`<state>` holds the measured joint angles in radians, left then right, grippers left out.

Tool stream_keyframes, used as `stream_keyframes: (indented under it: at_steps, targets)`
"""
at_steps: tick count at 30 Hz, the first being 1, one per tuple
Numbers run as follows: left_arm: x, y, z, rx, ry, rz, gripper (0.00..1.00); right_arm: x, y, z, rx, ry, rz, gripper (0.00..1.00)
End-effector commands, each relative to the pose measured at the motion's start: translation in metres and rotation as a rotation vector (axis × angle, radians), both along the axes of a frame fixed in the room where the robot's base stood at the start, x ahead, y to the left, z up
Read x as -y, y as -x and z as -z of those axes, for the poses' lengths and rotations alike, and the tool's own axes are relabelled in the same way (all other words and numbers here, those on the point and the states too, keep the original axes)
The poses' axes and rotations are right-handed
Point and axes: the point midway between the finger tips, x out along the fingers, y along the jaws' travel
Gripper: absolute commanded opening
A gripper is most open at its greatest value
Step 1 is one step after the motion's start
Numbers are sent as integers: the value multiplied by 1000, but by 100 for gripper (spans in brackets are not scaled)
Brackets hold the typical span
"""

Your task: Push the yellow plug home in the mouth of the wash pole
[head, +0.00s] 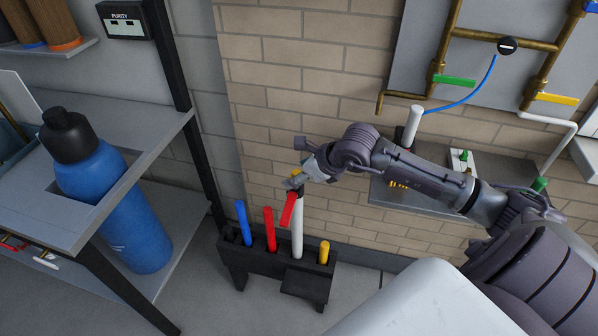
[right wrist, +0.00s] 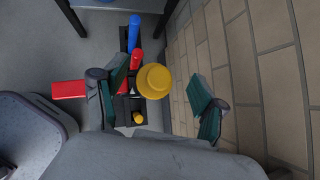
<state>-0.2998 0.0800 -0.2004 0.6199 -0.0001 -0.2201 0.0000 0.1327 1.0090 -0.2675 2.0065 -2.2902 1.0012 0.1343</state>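The wash pole (head: 297,235) is a white tube that stands upright in the black rack, with a red handle (head: 288,209) sticking out near its top. The yellow plug (right wrist: 154,82) shows as a round disc from above in the right wrist view. In the head view a bit of its yellow (head: 295,173) shows at the top of the pole. How deep it sits in the mouth is hidden. My right gripper (head: 297,181) is at the pole's top. In its wrist view the two fingers (right wrist: 161,92) are spread on either side of the plug, with gaps. My left gripper is not in view.
The black rack (head: 256,262) also holds a blue, a red and a short yellow tube. A brick wall (head: 290,100) rises close behind. A grey shelf unit with a blue bottle (head: 115,200) stands left. Pipes and a small ledge (head: 425,201) are at right.

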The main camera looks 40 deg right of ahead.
Motion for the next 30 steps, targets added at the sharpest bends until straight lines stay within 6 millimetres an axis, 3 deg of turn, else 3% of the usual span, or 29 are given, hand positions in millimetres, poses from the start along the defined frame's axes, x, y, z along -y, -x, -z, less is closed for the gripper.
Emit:
stream_keyframes:
  at_steps: [10, 18, 30]
  targets:
    - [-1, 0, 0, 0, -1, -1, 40, 3, 8, -8, 0, 2, 0, 71]
    - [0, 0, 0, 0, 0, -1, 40, 13, 43, -47, -5, 6, -3, 71]
    - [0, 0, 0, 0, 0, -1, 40, 21, 69, -80, -1, -3, 1, 71]
